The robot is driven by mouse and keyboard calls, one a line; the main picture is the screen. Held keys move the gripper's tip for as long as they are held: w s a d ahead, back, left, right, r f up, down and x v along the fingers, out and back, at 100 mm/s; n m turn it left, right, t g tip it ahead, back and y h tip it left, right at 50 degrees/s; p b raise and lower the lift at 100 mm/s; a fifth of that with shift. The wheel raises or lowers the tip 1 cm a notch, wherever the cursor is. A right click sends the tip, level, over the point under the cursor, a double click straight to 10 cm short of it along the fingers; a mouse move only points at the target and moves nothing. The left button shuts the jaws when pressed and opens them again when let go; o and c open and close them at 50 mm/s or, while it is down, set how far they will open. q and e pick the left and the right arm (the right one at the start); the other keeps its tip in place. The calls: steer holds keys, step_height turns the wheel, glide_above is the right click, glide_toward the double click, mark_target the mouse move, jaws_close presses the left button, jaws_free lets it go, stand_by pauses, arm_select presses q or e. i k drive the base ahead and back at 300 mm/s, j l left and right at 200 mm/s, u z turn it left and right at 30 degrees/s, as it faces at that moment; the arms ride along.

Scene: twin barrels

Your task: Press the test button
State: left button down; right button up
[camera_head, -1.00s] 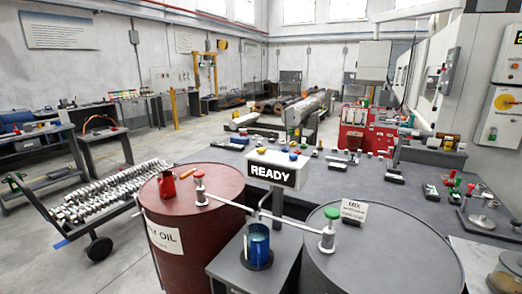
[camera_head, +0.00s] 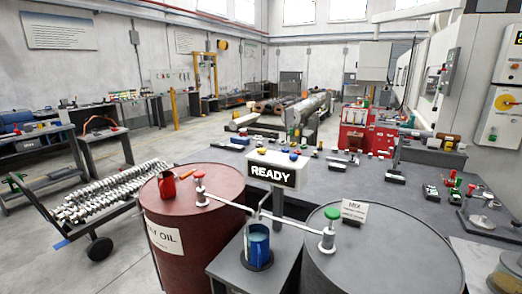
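No button labelled test can be read in this view. A white READY sign (camera_head: 272,171) stands on a post between the barrels, with a small yellow knob (camera_head: 261,151) and a blue knob (camera_head: 293,156) showing at its top edge. A red-topped pump (camera_head: 200,188) stands on the red barrel (camera_head: 215,178). A green-topped pump (camera_head: 328,230) stands on the grey barrel (camera_head: 375,262). Thin pipes run from both pumps toward the middle, above a blue cup (camera_head: 257,245) on a small dark stand. Neither of my grippers is in view.
A red jug (camera_head: 167,184) stands on the red barrel and a white card (camera_head: 354,211) on the grey one. Behind is a wide grey table (camera_head: 315,185) with many small parts. A cart of metal shafts (camera_head: 110,192) stands left.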

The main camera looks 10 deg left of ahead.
mark_target(260, 150)
steer(key=i+j+z, duration=0.1)
steer(key=i+j, duration=0.2)
steer(key=i+j+z, duration=0.1)
steer(key=i+j, duration=0.15)
steer(key=j, duration=0.2)
steer(key=i+j+z, duration=0.1)
steer(key=i+j, duration=0.15)
steer(key=j, duration=0.15)
